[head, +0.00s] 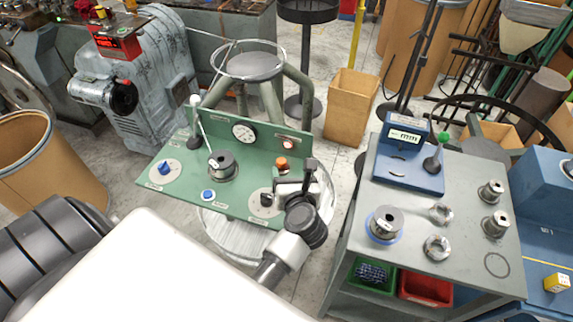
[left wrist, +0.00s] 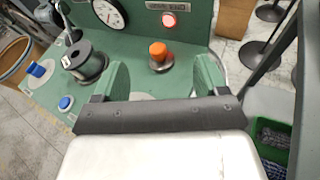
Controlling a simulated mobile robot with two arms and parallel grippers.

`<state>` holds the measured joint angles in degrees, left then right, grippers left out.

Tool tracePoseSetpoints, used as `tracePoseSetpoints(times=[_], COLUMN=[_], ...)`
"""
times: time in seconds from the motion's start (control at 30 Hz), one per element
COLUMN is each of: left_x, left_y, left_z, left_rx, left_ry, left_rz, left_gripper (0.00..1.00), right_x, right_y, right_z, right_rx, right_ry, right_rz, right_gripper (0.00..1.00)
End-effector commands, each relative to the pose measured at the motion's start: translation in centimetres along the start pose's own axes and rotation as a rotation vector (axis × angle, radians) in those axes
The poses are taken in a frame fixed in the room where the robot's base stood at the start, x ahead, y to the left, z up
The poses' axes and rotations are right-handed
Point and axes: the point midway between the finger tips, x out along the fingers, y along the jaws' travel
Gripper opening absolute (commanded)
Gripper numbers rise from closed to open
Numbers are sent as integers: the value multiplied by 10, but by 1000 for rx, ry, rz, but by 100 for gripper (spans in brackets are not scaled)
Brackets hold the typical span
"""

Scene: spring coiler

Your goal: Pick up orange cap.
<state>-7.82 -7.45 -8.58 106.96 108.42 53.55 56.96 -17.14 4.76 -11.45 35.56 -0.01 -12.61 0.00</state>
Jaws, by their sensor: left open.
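The orange cap (head: 282,163) sits on the green panel (head: 165,193), near its right end and below the red lamp. My left gripper (head: 291,188) is over the right part of the panel, just on the near side of the cap. In the left wrist view its two green fingers (left wrist: 164,78) are spread apart and empty. The cap shows ahead of them, in line with the gap and not touched. My right gripper is not in view.
A dark spool (head: 222,165), a white-tipped lever (head: 197,105), a gauge (head: 244,132) and a blue button (head: 208,194) are on the panel. The lit red lamp (left wrist: 169,20) is behind the cap. A grey cart (head: 455,262) with metal parts stands to the right.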

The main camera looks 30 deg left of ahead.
Motion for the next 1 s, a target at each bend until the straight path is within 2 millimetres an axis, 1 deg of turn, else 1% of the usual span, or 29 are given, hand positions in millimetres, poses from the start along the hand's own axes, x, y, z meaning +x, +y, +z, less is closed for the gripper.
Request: tracePoseSetpoints(times=[0.03, 0.1, 0.17, 0.27, 0.4, 0.5, 0.67, 0.83, 0.9, 1.0], left_x=[0, 0, 2, 15, 38, 49, 60, 84, 93, 102], left_y=[0, 0, 1, 2, 3, 3, 5, 8, 8, 8], left_z=[-6, -13, -16, -18, -21, -23, -24, -26, -29, -32], left_rx=[-53, -103, -124, -129, -127, -126, -125, -121, -123, -125], left_ry=[55, 110, 134, 142, 139, 140, 139, 137, 139, 140], left_rz=[20, 41, 50, 55, 54, 54, 54, 55, 54, 53], left_gripper=[73, 73, 73, 73, 73, 73, 73, 73, 73, 73], right_x=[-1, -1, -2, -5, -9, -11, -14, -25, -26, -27], right_y=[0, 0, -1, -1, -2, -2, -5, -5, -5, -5], right_z=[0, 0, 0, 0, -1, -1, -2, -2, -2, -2], right_rx=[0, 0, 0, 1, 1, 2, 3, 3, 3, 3], right_ry=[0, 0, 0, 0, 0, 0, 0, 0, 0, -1], right_rz=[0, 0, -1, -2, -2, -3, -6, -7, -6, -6], right_gripper=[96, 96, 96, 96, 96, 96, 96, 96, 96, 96])
